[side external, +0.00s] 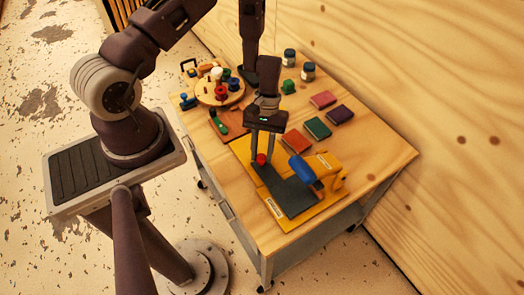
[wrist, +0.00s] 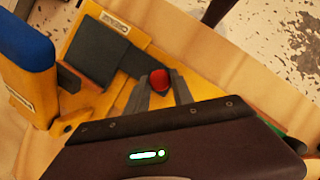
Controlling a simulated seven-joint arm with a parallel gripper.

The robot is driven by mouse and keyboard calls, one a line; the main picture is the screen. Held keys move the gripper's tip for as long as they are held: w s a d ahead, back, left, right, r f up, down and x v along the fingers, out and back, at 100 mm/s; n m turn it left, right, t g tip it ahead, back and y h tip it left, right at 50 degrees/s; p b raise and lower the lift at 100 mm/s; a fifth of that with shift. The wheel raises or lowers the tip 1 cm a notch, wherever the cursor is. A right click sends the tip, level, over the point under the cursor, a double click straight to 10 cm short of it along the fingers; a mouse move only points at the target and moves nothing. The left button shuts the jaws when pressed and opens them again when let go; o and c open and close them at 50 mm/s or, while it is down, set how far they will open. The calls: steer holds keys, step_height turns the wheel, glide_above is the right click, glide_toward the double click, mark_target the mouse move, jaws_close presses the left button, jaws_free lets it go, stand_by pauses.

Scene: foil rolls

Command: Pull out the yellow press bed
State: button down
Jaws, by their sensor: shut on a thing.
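The yellow press (side external: 323,165) stands on the table with a blue roll or handle part (side external: 302,170) at its upper left. Its yellow bed (side external: 262,187) has a dark plate (side external: 291,194) along it. A red knob (side external: 261,159) sits at the bed's far end. My gripper (side external: 262,162) reaches down from above and is shut on the red knob. In the wrist view, the red knob (wrist: 159,79) lies between my fingertips (wrist: 162,92), with the dark plate (wrist: 98,52) and the blue part (wrist: 24,42) beyond and to the left.
A round wooden stand (side external: 219,91) with colored pieces is at the back left. Several colored pads, such as a green one (side external: 318,128), lie right of my gripper. Dark jars (side external: 308,71) stand at the back. The table front (side external: 262,245) has a bare strip.

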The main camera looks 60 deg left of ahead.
steer(key=a, duration=1.1)
steer(key=shift+w+a, duration=0.1)
steer(key=shift+a, duration=0.1)
steer(key=c, duration=1.1)
jaws_free()
steer(key=shift+d, duration=0.1)
steer(key=shift+r, duration=0.1)
